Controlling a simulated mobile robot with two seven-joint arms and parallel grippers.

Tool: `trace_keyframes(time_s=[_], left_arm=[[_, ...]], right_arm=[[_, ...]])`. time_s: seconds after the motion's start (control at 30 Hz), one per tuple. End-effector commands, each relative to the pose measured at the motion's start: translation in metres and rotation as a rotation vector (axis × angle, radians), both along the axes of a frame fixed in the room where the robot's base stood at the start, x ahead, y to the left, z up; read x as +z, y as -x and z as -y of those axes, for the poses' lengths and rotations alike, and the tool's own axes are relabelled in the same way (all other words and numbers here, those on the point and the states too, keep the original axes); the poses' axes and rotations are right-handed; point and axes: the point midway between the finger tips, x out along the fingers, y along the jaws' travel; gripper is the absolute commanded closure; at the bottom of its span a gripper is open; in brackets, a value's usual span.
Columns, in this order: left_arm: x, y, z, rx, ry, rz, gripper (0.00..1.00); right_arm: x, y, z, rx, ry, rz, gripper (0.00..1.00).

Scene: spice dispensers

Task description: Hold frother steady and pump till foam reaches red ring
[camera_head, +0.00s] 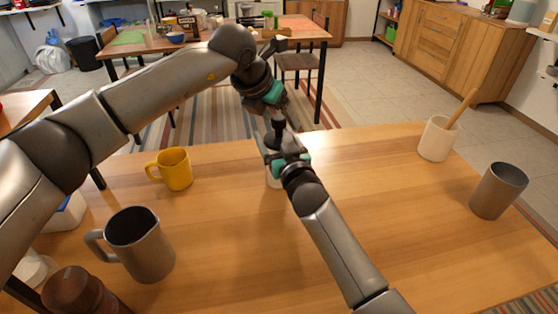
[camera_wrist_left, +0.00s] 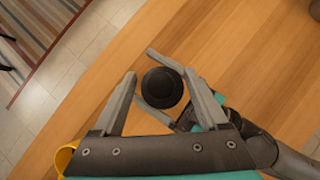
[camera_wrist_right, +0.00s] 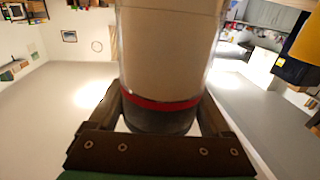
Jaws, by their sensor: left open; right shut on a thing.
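The frother (camera_wrist_right: 168,55) is a clear cylinder with a red ring (camera_wrist_right: 160,104), large in the right wrist view. Pale content fills it from the picture's top edge to about the ring; a darker band lies beyond. My right gripper (camera_wrist_right: 163,112) is shut on the frother, one finger on each side. The frother's round black knob (camera_wrist_left: 162,88) lies between the fingers of my open left gripper (camera_wrist_left: 163,80), with gaps on both sides in this view.
On the wooden table (camera_head: 220,245) stand a yellow mug (camera_head: 175,170), a grey pitcher (camera_head: 140,255), a white crock (camera_head: 437,140) with a wooden utensil, and a grey cup (camera_head: 498,190).

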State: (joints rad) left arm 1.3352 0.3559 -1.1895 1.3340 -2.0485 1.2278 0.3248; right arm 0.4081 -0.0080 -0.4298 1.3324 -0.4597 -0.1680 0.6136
Motion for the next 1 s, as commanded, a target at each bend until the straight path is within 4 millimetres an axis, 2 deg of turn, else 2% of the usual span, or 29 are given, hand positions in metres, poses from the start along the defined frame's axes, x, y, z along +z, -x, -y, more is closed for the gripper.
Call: trace_keyframes(time_s=[0.5, 0.67, 1.0], left_arm=[[0.053, 0.000, 0.001, -0.001, 0.000, 0.001, 0.24], [0.060, 0.000, 0.000, -0.002, -0.001, 0.000, 0.24], [0.060, 0.000, 0.000, -0.001, -0.001, -0.001, 0.24]], right_arm=[[-0.001, 0.000, -0.001, 0.001, -0.001, -0.003, 0.95], [-0.001, 0.000, -0.001, 0.001, -0.001, -0.003, 0.95], [-0.001, 0.000, 0.000, 0.001, -0.001, -0.003, 0.95]])
